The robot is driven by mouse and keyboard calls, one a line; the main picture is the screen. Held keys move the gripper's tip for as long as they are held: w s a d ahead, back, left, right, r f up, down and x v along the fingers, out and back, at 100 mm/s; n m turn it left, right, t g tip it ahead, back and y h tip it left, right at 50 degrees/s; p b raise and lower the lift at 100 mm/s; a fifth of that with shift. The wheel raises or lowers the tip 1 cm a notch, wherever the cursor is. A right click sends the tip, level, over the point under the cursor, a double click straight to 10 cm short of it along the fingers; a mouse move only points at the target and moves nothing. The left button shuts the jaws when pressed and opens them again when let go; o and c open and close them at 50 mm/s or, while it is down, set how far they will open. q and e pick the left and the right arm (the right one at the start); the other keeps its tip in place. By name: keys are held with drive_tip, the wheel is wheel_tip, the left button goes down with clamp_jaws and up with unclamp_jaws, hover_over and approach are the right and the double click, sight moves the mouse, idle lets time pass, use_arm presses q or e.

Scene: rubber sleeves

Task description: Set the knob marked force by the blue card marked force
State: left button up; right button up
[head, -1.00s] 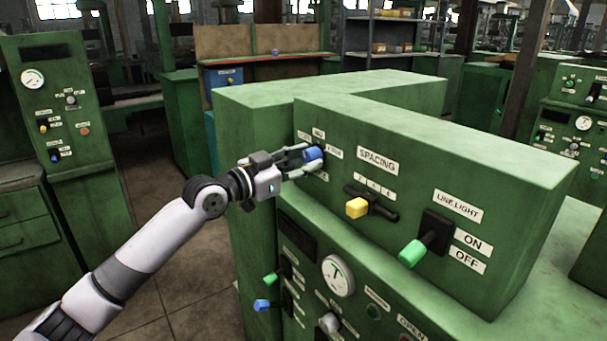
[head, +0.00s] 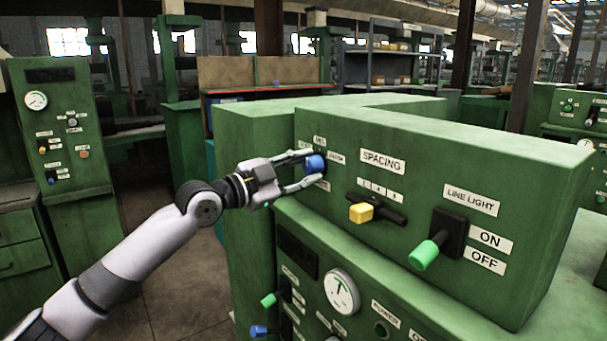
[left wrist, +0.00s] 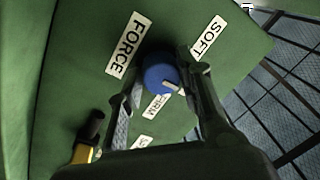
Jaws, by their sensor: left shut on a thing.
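The blue knob (head: 315,163) sits on the left part of the green panel's front face. In the left wrist view the blue knob (left wrist: 160,75) carries a white pointer line aimed to the lower right. The label FORCE (left wrist: 128,43) is beside it, with SOFT (left wrist: 207,38) at upper right and a partly hidden label that seems to read FIRM (left wrist: 157,107) below. My left gripper (head: 312,167) is shut on the knob, one finger above and one below in the head view. I cannot make out a blue card marked force. My right gripper is not in view.
A yellow knob (head: 361,213) under SPACING and a green-handled LINE LIGHT switch (head: 428,252) stick out right of the blue knob. Below, a lower panel holds a gauge (head: 342,292) and small levers. Another green cabinet (head: 62,130) stands at left.

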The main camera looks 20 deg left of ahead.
use_arm(q)
drive_tip(key=shift+f, duration=0.1)
idle(0.3)
drive_tip(key=o, duration=1.2)
drive_tip(key=shift+c, duration=0.2)
drive_tip(key=shift+a, duration=0.1)
drive_tip(key=v, duration=1.2)
